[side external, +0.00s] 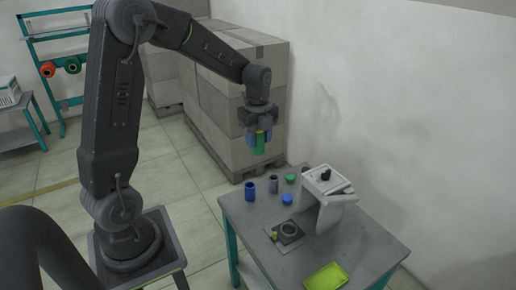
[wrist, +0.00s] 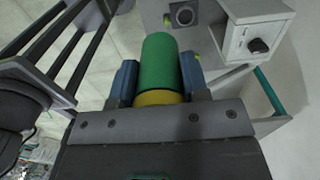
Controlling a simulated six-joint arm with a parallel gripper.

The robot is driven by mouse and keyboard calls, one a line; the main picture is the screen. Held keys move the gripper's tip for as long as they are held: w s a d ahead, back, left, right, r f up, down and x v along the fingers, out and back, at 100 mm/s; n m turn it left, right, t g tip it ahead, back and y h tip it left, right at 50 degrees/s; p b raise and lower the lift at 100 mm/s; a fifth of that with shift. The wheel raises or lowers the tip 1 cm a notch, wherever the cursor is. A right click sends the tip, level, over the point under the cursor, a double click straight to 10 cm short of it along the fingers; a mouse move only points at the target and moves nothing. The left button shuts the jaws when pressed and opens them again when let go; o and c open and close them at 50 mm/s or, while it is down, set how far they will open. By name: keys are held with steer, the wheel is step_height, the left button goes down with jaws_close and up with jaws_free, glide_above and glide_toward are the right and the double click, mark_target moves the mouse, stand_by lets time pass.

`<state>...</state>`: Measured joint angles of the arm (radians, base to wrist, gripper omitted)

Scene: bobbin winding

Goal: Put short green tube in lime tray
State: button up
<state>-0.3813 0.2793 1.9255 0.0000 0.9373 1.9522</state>
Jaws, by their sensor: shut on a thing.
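A green tube (side external: 260,146) with a yellow end band is held in my gripper (side external: 259,138), well above the floor and the table. In the wrist view the green tube (wrist: 160,62) lies between the two blue fingers of my gripper (wrist: 158,84), which are shut on it. The lime tray (side external: 326,277) lies flat at the near edge of the grey table, to the lower right of my gripper. The tray looks empty. It does not show clearly in the wrist view.
On the table (side external: 345,240) stand a blue tube (side external: 250,187), a grey tube (side external: 273,184), a green cap-like piece (side external: 291,179), a low blue piece (side external: 287,199) and a white machine (side external: 328,195) with a ring fixture (side external: 289,230). Stacked boxes (side external: 235,85) stand behind.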

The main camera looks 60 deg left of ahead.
steer(key=w+d+m, duration=0.2)
steer(key=d+m, duration=0.1)
steer(key=d, duration=1.2)
steer(key=w+d+m, duration=0.3)
steer(key=d, duration=1.2)
steer(key=shift+s+a+f, duration=0.1)
steer(key=shift+f, duration=6.2)
steer(key=shift+s+a+f, duration=0.1)
steer(key=shift+f, duration=6.2)
steer(key=shift+w+d+f, duration=0.1)
steer(key=shift+f, duration=0.55)
steer(key=shift+w+d+f, duration=0.1)
steer(key=shift+f, duration=0.55)
steer(key=shift+f, duration=0.9)
steer(key=o, duration=1.2)
